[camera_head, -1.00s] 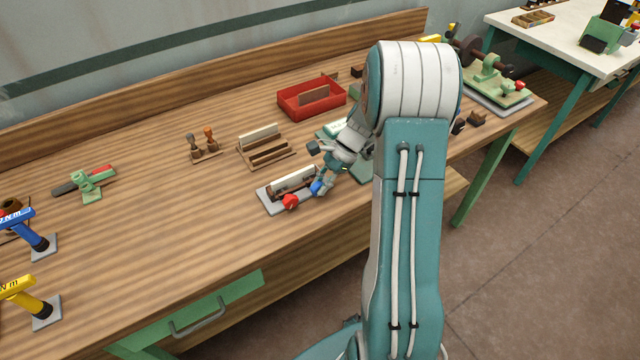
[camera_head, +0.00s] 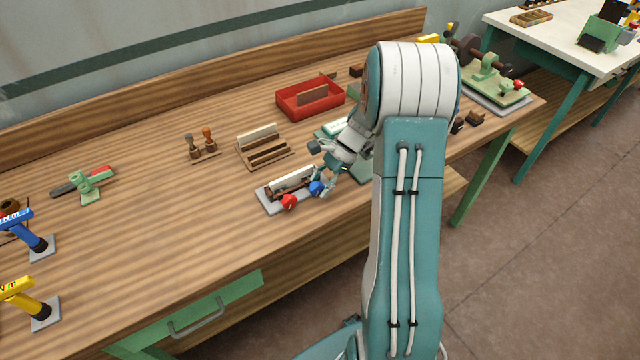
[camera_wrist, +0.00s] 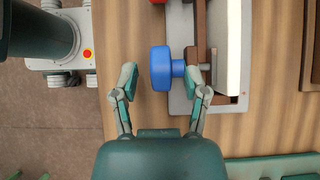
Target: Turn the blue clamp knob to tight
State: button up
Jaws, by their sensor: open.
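The blue clamp knob (camera_wrist: 161,69) sticks out from the side of a clamp fixture with a grey base plate (camera_wrist: 238,106) and a white upright slab. In the wrist view my gripper (camera_wrist: 164,81) is open, with one finger on each side of the knob. Its fingertips show gaps to the knob, and whether either touches its stem I cannot tell. In the head view the blue knob (camera_head: 316,187) sits at the front right of the fixture, and my gripper (camera_head: 326,187) is right beside it. A red knob (camera_head: 289,202) is on the same fixture.
A rack with slats (camera_head: 264,150) and a red tray (camera_head: 309,98) stand behind the fixture. Blue (camera_head: 32,232) and yellow (camera_head: 28,297) handled tools stand at the left. The bench between them and the fixture is clear.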

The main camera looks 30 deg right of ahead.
jog(key=v, duration=1.2)
jog(key=shift+w, duration=0.1)
jog(key=s+a+r+n+t+h, duration=0.1)
jog(key=s+a+r+n+h, duration=0.3)
jog(key=a, duration=0.3)
jog(key=s+a+r+n+h, duration=0.1)
jog(key=s+a+r+n, duration=0.25)
jog(key=a+r, duration=0.3)
jog(key=s+a+r+n+t+h, duration=0.1)
jog(key=s+a+n+t, duration=0.3)
jog(key=s+a+n, duration=0.4)
jog(key=s+n+h, duration=0.1)
jog(key=s+n, duration=0.1)
jog(key=s, duration=0.2)
jog(key=shift+r+t+h, duration=0.2)
jog(key=shift+t+h, duration=0.2)
